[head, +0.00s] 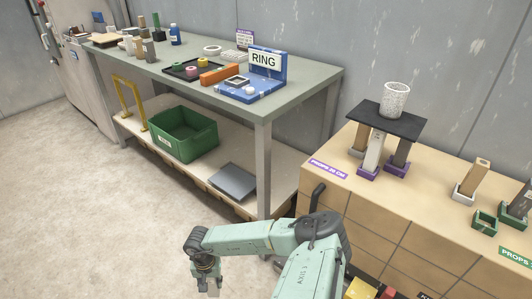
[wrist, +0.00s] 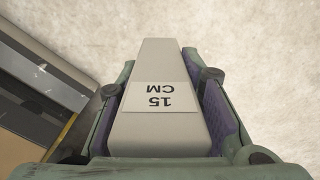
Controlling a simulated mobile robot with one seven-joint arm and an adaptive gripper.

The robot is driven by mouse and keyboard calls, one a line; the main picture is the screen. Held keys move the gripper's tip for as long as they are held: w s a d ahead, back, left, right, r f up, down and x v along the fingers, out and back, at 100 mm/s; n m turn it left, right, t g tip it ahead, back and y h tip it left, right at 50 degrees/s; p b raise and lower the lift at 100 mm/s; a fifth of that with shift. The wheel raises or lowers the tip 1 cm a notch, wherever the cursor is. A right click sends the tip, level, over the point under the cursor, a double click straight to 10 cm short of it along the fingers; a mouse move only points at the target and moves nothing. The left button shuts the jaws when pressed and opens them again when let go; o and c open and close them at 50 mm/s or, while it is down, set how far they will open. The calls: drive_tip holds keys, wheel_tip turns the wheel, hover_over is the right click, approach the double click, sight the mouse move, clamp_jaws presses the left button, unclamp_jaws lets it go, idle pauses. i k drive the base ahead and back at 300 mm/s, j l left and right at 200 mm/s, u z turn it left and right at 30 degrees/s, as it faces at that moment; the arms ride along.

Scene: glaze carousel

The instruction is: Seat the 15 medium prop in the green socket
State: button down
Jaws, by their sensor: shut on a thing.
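The pale grey prop labelled "15 CM" (wrist: 155,70) fills the middle of the wrist view, with its label upside down. My gripper (wrist: 158,120) is shut on it, a purple-lined finger on each side. In the head view my gripper (head: 207,274) hangs over the floor at the bottom, left of the wooden cabinet; the prop is hardly visible there. A green socket (head: 485,221) stands on the cabinet top at the right and looks empty. Another green socket (head: 517,208) beside it holds a dark prop and is cut by the picture edge.
A black plate (head: 403,123) bearing a speckled cup (head: 395,100) rests on props in purple sockets (head: 368,172). A brown-topped prop (head: 472,178) stands in a white socket. A workbench (head: 310,90) with a lower shelf and green crate (head: 184,142) stands behind. Floor at left is clear.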

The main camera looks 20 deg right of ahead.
sight(410, 231)
drive_tip(key=k+l+z, duration=0.25)
drive_tip(key=z, duration=0.15)
drive_tip(key=k+l+z, duration=0.2)
drive_tip(key=z, duration=0.25)
drive_tip(key=l, duration=0.1)
